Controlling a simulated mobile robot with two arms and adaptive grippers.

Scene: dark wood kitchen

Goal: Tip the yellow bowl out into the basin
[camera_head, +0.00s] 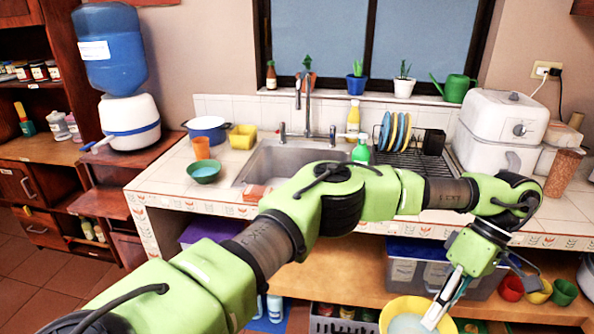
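The yellow bowl (388,312) is at the bottom edge of the head view, right of the middle, in front of the low shelf and below the counter top. It holds something pale and smooth, and its lower part is cut off by the frame. My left gripper (443,305) points down at the bowl's right side, its fingers closed over the rim. The metal basin (262,165) is set in the counter, under a tall faucet (308,100). My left arm crosses in front of the basin's right part and hides it. My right gripper is not in view.
A green bowl (204,172) and an orange cup (201,147) stand left of the basin. A green soap bottle (361,150) and a dish rack with plates (394,132) are behind my arm. Small colored cups (537,291) sit on the lower shelf at right.

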